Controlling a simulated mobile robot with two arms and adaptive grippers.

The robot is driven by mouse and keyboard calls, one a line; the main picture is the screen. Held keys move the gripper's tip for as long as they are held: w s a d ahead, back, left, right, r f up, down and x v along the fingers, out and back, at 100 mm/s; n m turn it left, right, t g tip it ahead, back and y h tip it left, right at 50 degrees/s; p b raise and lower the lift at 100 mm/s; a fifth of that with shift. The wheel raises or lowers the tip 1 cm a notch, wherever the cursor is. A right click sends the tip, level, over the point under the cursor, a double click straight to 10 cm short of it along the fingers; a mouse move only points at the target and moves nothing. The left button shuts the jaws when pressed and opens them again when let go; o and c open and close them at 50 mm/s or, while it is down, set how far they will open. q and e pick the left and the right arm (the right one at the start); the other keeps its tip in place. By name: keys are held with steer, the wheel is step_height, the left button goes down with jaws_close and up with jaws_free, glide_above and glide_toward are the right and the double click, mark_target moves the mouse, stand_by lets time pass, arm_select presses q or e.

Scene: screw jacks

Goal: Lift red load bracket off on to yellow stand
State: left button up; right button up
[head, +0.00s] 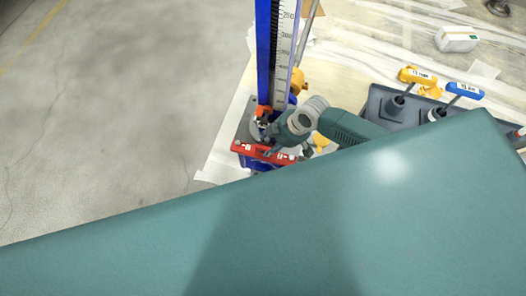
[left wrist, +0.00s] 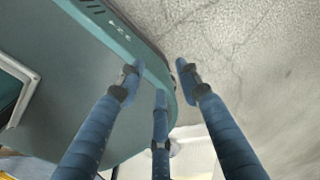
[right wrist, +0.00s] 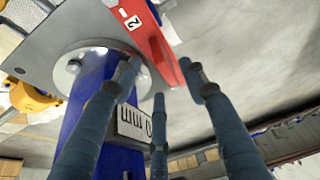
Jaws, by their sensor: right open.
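The red load bracket (head: 263,153) is at the base of the blue jack column (head: 264,45). In the right wrist view the red bracket (right wrist: 146,36), labelled 2, sits by a grey plate (right wrist: 62,38) and round flange. My right gripper (head: 268,128) is open just behind the bracket in the head view. In the right wrist view its three fingers (right wrist: 160,82) are spread with the bracket beyond them; contact is unclear. A yellow part (head: 299,80) is partly hidden behind the column; I cannot tell whether it is the stand. My left gripper (left wrist: 160,80) is open and empty.
A dark grey tray (head: 375,103) with yellow-handled (head: 417,76) and blue-handled (head: 465,90) tools stands to the right. A white box (head: 457,39) lies farther back. Bare concrete floor (head: 110,110) is open at left. A large teal surface, apparently mine, hides the foreground.

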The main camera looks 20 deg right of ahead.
mark_target(264, 148)
steer(key=shift+w+a+f, duration=0.1)
steer(key=shift+a+f, duration=0.05)
steer(key=shift+f, duration=0.25)
steer(key=x, duration=0.4)
steer(key=shift+a+f, duration=0.15)
steer(key=shift+f, duration=0.1)
jaws_close()
arm_select(q)
steer(key=shift+w+d, duration=0.3)
steer(key=shift+w, duration=0.55)
arm_select(e)
steer(key=shift+w+r, duration=0.15)
